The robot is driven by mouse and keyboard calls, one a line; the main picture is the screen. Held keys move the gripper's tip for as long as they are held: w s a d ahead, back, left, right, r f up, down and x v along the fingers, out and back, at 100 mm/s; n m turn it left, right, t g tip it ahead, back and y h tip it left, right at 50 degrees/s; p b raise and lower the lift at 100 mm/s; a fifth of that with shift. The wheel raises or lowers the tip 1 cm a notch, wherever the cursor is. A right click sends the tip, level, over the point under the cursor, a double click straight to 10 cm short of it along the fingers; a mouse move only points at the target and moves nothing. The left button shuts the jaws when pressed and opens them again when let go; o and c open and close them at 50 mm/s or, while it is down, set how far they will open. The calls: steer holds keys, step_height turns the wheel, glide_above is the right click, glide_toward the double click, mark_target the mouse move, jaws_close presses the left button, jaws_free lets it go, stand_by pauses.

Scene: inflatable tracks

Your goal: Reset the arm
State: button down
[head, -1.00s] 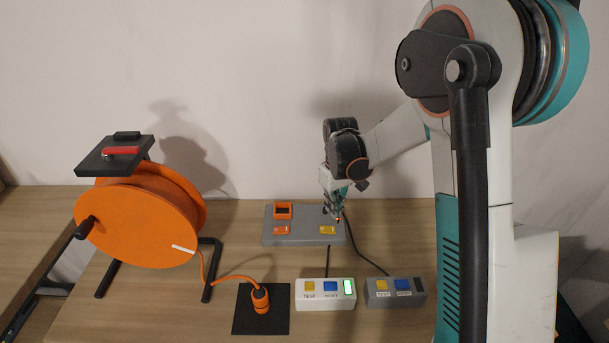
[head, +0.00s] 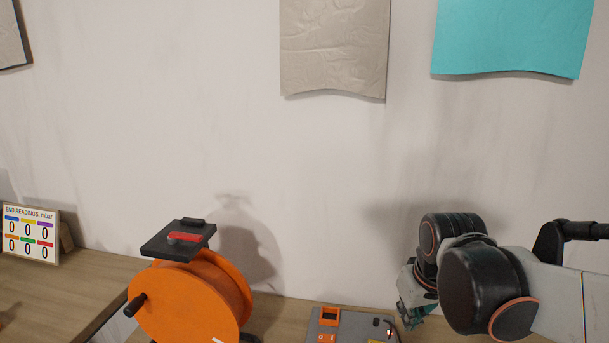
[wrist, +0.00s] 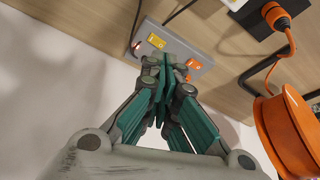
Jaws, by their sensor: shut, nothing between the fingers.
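My gripper (wrist: 166,72) is shut and empty, its teal fingers together in the wrist view. In the head view my gripper (head: 408,316) hangs at the lower right, near the right end of a grey panel (head: 350,326) on the bench. The arm comes in from the right edge. The wrist view shows the grey panel (wrist: 207,66) beyond the fingertips, with a yellow part (wrist: 156,41) and orange parts (wrist: 193,66). The lower part of the panel is cut off in the head view.
An orange cable reel (head: 190,297) with a dark top plate (head: 178,240) stands left of the panel. A readings board (head: 31,233) stands at the far left. A grey sheet (head: 334,48) and a teal sheet (head: 513,38) hang on the wall. The wall space between is clear.

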steer(key=s+r+m+t, duration=0.1)
steer(key=s+t, duration=0.2)
steer(key=s, duration=0.9)
steer(key=shift+a+r+m, duration=0.25)
steer(key=shift+m, duration=0.15)
